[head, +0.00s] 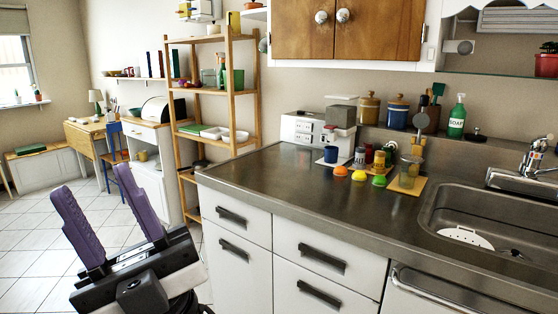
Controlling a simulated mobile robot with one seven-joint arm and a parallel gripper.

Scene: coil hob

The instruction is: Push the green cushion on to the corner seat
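A flat green item (30,149), which looks like the green cushion, lies on a low bench-like seat (48,163) with a wooden top and white front. The seat stands under the window at the far left. It is small in view, and I cannot tell whether it is the corner seat. My gripper (100,177) is in the lower left foreground, with its two purple fingers pointing up and apart. It is open and empty, far from the green item.
White tiled floor (35,235) is clear at the left. A wooden table (88,133) and blue chair (113,150) stand right of the seat. A white cabinet (150,165) and wooden shelf unit (232,95) follow. The steel counter (265,180) fills the right.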

